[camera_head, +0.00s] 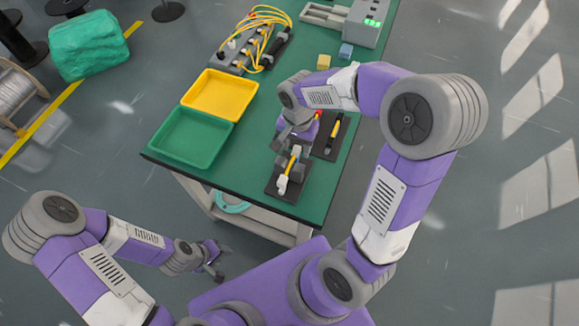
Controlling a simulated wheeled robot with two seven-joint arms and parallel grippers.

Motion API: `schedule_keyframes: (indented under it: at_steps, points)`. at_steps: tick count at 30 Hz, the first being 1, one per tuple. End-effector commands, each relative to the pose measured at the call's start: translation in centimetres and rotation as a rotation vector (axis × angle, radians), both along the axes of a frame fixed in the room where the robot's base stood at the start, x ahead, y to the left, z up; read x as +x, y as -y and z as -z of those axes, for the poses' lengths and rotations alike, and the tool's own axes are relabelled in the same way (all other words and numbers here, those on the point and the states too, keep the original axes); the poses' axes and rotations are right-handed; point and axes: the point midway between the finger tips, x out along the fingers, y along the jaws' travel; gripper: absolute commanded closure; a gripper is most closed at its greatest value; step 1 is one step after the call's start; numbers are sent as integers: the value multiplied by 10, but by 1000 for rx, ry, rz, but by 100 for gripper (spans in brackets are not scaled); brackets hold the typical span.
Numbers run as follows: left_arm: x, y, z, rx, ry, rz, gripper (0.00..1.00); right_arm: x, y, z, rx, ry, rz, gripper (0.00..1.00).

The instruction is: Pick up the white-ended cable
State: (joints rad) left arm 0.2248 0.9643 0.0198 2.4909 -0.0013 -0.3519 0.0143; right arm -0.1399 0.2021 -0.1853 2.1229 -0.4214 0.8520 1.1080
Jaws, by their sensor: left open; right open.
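The white-ended cable (283,184) lies on a dark pad near the front edge of the green table. It has white connectors and a short yellow middle part. My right gripper (292,153) is open directly above the far part of this cable and partly covers it. I cannot tell whether its fingers touch the cable. My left gripper (214,264) is open and empty, off the table in front of its left front corner.
A second dark pad with a yellow and dark cable (331,133) lies right of my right gripper. A green tray (163,155) and a yellow tray (196,104) stand to the left. Yellow cables (263,35), two small blocks and a grey machine (365,22) are farther back.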

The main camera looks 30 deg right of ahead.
Motion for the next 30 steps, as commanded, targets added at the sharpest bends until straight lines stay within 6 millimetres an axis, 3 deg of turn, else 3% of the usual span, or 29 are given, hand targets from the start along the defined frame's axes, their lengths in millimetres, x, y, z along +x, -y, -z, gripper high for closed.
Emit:
schedule_keyframes:
  at_steps: [2,8,19,26,30]
  points:
    - [0,0,4,0,0,0,57,0,0,8,0,0,0,47]
    - [0,0,3,0,0,0,57,0,0,7,0,1,0,47]
    - [0,0,3,0,0,0,57,0,0,7,0,1,0,100]
    - [0,0,3,0,0,0,57,0,0,7,1,2,0,100]
    - [0,0,-2,0,0,0,57,1,0,-4,0,5,0,100]
